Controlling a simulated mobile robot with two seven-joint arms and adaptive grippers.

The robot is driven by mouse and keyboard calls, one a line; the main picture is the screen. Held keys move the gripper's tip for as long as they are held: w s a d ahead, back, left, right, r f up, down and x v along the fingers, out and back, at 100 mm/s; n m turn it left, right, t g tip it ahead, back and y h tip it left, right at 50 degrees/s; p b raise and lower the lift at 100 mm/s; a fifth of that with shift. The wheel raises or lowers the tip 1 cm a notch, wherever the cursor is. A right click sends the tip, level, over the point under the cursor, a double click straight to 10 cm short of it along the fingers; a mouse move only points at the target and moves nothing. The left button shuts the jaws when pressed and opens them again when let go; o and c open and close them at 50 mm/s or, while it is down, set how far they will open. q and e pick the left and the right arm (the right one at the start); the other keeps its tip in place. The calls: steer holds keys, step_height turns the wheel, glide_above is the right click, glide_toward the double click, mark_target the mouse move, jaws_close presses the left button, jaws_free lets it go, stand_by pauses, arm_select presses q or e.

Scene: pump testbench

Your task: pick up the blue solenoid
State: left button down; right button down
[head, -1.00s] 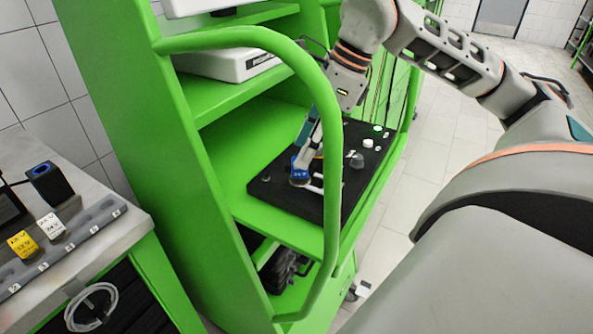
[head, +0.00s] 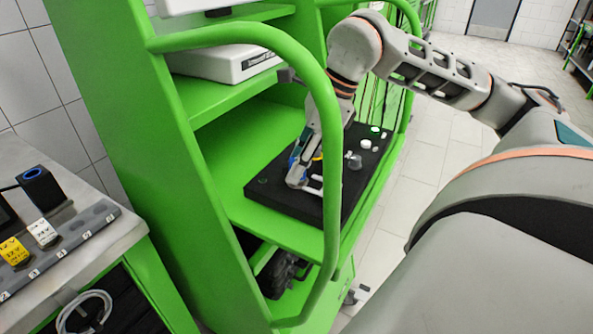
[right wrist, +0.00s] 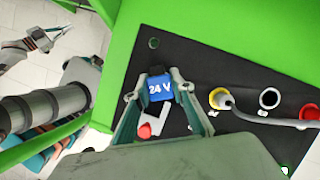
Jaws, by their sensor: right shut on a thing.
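The blue solenoid (right wrist: 160,88), marked 24 V, shows in the right wrist view between the fingers of my right gripper (right wrist: 158,98). The gripper is shut on it, over the black panel (right wrist: 185,50). In the head view my right gripper (head: 298,176) is low at the near left part of the panel (head: 270,191), and only a sliver of blue (head: 294,157) shows. I cannot tell whether the solenoid touches the panel. A small gripper-like part (right wrist: 48,40), perhaps my left gripper, shows at the upper left in the right wrist view.
The green frame's curved handrail (head: 333,150) stands in front of the panel. A fitting with a red tip (right wrist: 145,130), a yellow-ringed port (right wrist: 218,98) and a grey cable (right wrist: 270,118) are close to my right gripper. Yellow (head: 14,252) and white (head: 42,232) solenoids stand on the left bench.

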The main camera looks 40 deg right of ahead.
steer(key=shift+r, duration=0.15)
step_height(320, 180, up, 20)
steer(key=p, duration=0.7)
steer(key=shift+s+d, duration=0.1)
stand_by(0.9)
